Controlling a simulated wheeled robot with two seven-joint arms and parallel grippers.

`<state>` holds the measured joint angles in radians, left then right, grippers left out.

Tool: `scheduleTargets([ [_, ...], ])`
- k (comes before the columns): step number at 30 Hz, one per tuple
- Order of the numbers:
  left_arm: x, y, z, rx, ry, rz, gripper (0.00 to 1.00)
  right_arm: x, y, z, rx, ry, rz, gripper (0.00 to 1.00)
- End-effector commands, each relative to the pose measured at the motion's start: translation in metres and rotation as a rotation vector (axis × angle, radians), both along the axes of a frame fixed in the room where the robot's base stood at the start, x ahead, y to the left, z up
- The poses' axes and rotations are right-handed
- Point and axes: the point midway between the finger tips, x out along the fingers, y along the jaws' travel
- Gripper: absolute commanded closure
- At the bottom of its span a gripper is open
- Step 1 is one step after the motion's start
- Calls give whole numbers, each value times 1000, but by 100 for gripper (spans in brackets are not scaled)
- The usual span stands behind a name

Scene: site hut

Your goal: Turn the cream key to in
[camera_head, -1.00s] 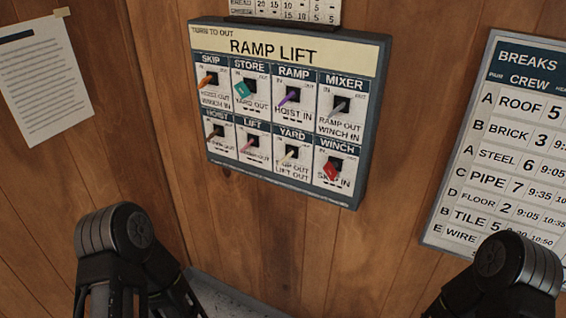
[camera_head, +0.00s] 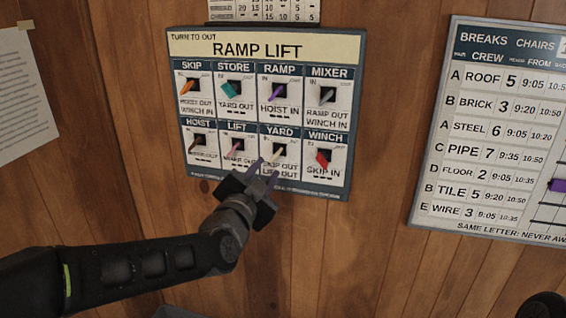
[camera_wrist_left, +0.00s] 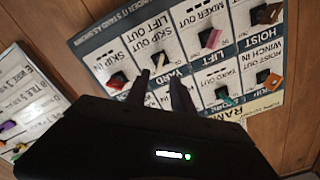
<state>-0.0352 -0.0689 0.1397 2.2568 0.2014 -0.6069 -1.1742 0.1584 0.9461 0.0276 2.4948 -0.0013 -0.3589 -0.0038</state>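The cream key (camera_head: 278,152) sits in the YARD switch, in the lower row of the RAMP LIFT panel (camera_head: 262,48). It also shows in the left wrist view (camera_wrist_left: 156,60), where the panel is upside down. I cannot tell surely whether it points to IN or OUT. My left gripper (camera_head: 265,171) is just below and left of the key in the head view, with its two fingers apart and nothing between them. In the left wrist view its fingertips (camera_wrist_left: 159,80) are close to the key, apparently short of it. My right gripper is out of view.
Neighbouring keys are close: a pink one (camera_head: 234,150) in LIFT, a red one (camera_head: 322,158) in WINCH and a purple one (camera_head: 275,92) in RAMP above. A BREAKS board (camera_head: 480,60) hangs at right. A paper sheet (camera_head: 22,95) hangs at left.

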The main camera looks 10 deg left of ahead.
Motion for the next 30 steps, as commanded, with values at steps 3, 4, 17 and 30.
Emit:
scheduleTargets([
  [3,0,0,0,31,-1,-1,71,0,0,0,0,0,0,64],
  [4,0,0,-1,32,-1,-1,71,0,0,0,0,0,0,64],
  [17,14,-1,-1,28,2,-2,71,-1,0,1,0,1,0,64],
  [30,74,-5,-1,27,2,-1,71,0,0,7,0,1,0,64],
])
